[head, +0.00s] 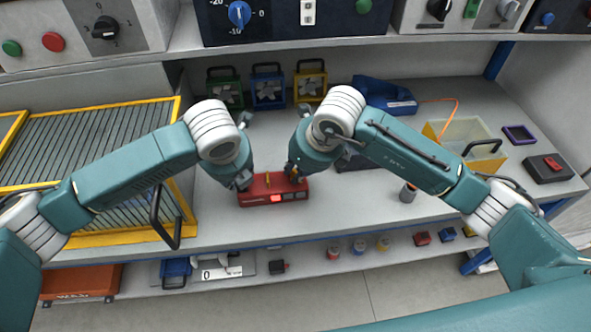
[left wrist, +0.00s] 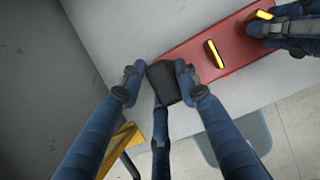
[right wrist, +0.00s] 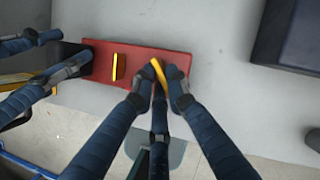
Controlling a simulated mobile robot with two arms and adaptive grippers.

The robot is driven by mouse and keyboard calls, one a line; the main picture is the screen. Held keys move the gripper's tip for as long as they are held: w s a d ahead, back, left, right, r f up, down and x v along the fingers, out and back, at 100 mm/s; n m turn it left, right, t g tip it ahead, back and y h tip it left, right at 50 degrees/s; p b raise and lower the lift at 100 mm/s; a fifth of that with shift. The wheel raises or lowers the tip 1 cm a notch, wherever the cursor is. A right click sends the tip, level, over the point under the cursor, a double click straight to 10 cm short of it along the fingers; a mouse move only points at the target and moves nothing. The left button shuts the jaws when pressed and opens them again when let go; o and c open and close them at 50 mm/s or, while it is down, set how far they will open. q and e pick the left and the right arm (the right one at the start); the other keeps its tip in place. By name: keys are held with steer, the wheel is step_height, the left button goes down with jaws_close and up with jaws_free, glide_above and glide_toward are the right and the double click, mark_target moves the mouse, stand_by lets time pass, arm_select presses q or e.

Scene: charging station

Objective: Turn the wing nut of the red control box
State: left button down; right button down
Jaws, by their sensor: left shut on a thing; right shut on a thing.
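The red control box (head: 260,198) lies on the bench between my two grippers. My left gripper (head: 242,181) is shut on the dark block (left wrist: 163,83) at the box's left end. My right gripper (head: 295,172) is at the box's right part, shut on a yellow wing nut (right wrist: 158,73), which sits slanted between its fingertips in the right wrist view. A second yellow piece (right wrist: 115,67) stands upright near the middle of the box top, untouched; it also shows in the left wrist view (left wrist: 214,54). A lit red square and dark squares show on the front face.
A yellow-framed grille (head: 110,145) with a black handle is left of the box. Small green, blue and yellow fan units (head: 310,82) stand behind. A yellow-edged clear bin (head: 465,142) is at right. Bench in front of the box is clear.

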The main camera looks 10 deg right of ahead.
steer(key=shift+m, duration=0.3)
steer(key=m, duration=0.1)
steer(key=m+h, duration=0.1)
steer(key=m, duration=0.1)
steer(key=m+t, duration=0.1)
steer(key=shift+w+a+m+h, duration=0.1)
steer(key=shift+a+m+h, duration=0.2)
steer(key=shift+h, duration=0.1)
steer(key=m, duration=0.2)
steer(key=m+h, duration=0.1)
steer(key=m, duration=0.1)
steer(key=shift+w+h, duration=0.1)
steer(key=shift+h, duration=0.2)
steer(key=shift+m+h, duration=0.5)
steer(key=shift+m, duration=0.8)
steer(key=shift+w, duration=0.1)
steer(key=c, duration=1.7)
jaws_free()
steer(key=shift+r+g, duration=0.1)
steer(key=shift+g, duration=0.2)
